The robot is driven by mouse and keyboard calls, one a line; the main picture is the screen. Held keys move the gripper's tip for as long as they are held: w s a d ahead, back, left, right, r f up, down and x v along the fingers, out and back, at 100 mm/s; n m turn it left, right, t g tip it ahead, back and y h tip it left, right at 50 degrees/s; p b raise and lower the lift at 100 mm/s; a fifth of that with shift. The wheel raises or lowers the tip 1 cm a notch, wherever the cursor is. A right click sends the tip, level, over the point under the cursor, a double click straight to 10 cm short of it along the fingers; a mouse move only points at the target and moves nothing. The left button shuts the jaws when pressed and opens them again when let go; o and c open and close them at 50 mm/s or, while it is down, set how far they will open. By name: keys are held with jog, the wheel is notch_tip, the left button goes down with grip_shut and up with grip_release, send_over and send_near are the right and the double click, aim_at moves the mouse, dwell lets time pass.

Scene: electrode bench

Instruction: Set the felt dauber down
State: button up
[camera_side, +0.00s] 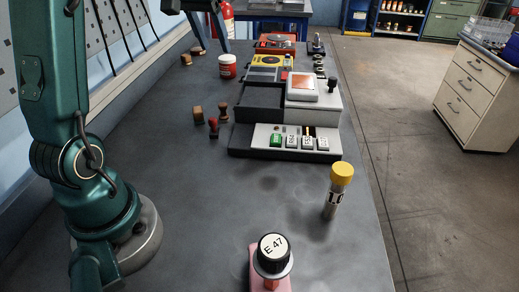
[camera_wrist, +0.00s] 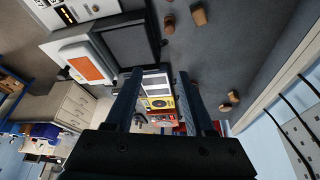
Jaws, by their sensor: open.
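My gripper (camera_wrist: 158,85) is open in the wrist view, with nothing held between its two dark fingers. In the side view my gripper (camera_side: 213,48) is high at the top left, over the far part of the bench. A metal tube with a yellow top and a number label (camera_side: 337,190) stands on the bench at the right, apart from my gripper. A black-capped item marked E 47 (camera_side: 272,254) stands on a pink base at the near edge. I cannot tell for sure which of these is the felt dauber.
A grey tray unit (camera_side: 260,104) with an orange-topped block (camera_side: 303,86) and a row of keys lies mid-bench. Wooden stamps (camera_side: 198,115) and a red jar (camera_side: 227,66) stand to its left. Yellow and red devices (camera_wrist: 160,103) lie beyond.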

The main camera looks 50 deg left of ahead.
jog(key=a+f, duration=0.1)
jog(key=a, duration=0.2)
send_over(222, 114)
jog(key=s+d, duration=0.1)
jog(key=s, duration=0.1)
notch_tip(222, 114, down, 15)
jog(key=shift+d+f, duration=0.1)
jog(key=shift+x, duration=2.65)
grip_shut()
